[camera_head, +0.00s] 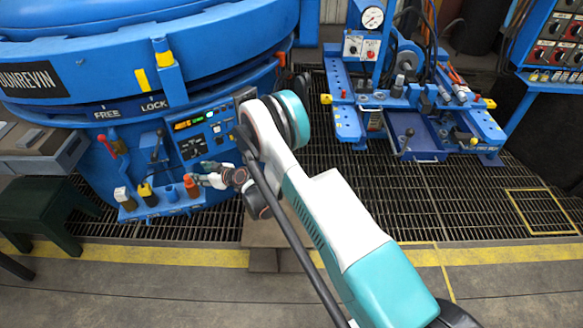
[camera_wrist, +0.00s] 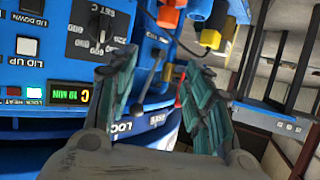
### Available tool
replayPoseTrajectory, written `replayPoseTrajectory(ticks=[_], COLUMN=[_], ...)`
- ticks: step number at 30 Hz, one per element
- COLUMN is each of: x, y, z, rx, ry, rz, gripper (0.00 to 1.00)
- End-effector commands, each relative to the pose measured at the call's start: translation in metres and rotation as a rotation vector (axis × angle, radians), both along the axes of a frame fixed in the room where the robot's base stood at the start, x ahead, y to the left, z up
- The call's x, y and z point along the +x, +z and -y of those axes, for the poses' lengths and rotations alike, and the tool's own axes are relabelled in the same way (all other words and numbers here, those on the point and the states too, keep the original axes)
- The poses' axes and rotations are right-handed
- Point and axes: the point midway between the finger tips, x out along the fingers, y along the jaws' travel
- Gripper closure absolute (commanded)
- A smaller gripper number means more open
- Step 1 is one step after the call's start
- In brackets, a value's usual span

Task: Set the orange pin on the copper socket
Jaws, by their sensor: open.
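An orange-topped pin (camera_head: 190,182) stands upright at the right end of the small blue shelf on the furnace front. Its lower part looks reddish brown; I cannot tell whether that is the copper socket. It also shows at the top of the wrist view as an orange end (camera_wrist: 168,17). My gripper (camera_head: 198,177) is just right of this pin in the head view, close to it. In the wrist view its two teal fingers (camera_wrist: 155,68) are spread apart with nothing between them. I cannot make out a separate copper socket.
A white-topped piece (camera_head: 122,194), a yellow-topped black piece (camera_head: 147,194) and a blue cylinder (camera_head: 170,195) share the shelf (camera_head: 150,212). The control panel (camera_head: 205,130) is close behind my gripper. A red-knobbed lever (camera_head: 104,140) stands left. A blue press bench (camera_head: 415,105) is at right.

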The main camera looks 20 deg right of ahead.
Motion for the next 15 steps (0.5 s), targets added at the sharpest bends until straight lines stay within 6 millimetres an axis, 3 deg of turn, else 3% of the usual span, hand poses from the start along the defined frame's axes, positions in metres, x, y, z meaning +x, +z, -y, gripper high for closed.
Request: replayPoseTrajectory(ticks=[8, 15], x=[0.008, -0.008], y=[0.091, 0.18], z=[0.021, 0.047], rx=[-0.023, -0.048], ry=[-0.04, -0.092], rz=[-0.066, -0.139], gripper=[0.54, 0.54])
